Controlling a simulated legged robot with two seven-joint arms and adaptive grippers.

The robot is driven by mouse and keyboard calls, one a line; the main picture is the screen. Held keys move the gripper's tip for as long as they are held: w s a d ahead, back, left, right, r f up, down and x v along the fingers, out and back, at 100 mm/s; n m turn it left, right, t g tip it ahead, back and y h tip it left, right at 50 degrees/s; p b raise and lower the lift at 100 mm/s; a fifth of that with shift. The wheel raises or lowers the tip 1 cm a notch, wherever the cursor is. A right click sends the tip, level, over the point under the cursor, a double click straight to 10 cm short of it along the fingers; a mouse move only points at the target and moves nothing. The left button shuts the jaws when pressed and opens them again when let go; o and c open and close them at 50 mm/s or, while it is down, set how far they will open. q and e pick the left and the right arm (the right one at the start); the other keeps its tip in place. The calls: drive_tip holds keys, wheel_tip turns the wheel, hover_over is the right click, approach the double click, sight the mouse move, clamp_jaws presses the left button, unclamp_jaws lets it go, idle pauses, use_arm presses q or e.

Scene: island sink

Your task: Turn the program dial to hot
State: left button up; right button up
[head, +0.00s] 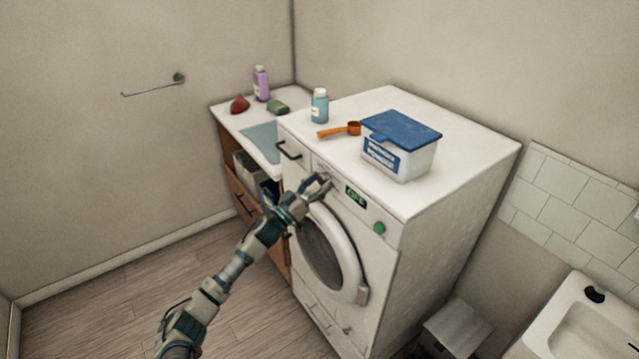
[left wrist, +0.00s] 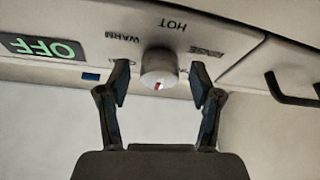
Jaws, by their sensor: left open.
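The white washing machine (head: 425,240) has a program dial on its front panel; in the head view my left gripper (head: 318,184) largely hides it. The left wrist view, which is upside down, shows the round silver dial (left wrist: 159,66) with a small red and white mark (left wrist: 158,86). The mark points to the picture's bottom, away from the HOT label (left wrist: 170,25). WARM and RINSE labels flank HOT; another label is partly covered. My left gripper (left wrist: 160,82) is open, with one finger on each side of the dial and gaps showing. My right gripper is not in view.
A lit green display (left wrist: 42,46) reads OFF. A dark handle (head: 288,150) is on the panel. The round door (head: 330,255) is below.

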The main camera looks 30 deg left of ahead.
use_arm(q)
drive_tip(key=shift+a, duration=0.15)
drive_tip(key=shift+c, duration=0.2)
drive_tip(key=c, duration=1.1)
